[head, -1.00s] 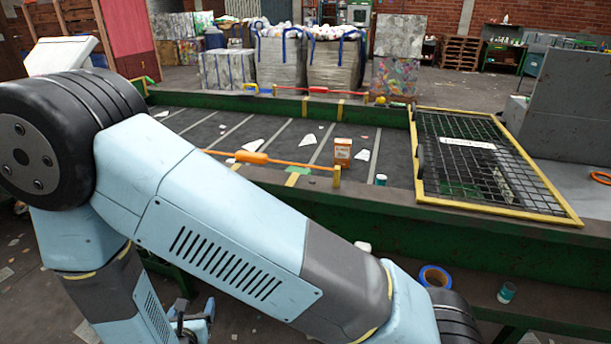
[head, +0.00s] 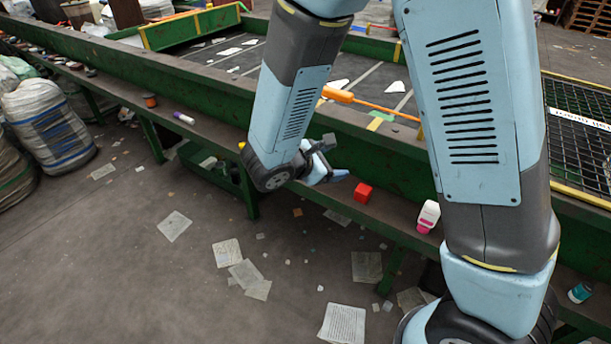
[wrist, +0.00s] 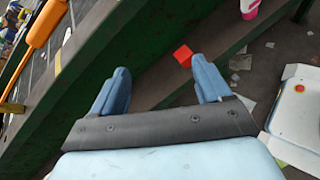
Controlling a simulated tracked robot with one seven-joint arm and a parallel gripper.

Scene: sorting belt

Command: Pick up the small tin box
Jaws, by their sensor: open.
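A small red box (head: 363,193), the one thing in view that could be the tin box, sits on the narrow ledge along the belt's near side. It also shows in the wrist view (wrist: 183,55), beyond the fingertips and between them in the picture, nearer the right finger. Its metal surface cannot be made out. My gripper (head: 334,160) is open and empty, just left of the red box and apart from it. Both blue fingers show spread in the wrist view (wrist: 161,72).
A white and purple tube (head: 184,118) and a brown spool (head: 150,100) are farther left. The green belt wall (head: 205,80) rises behind the ledge. Papers litter the floor.

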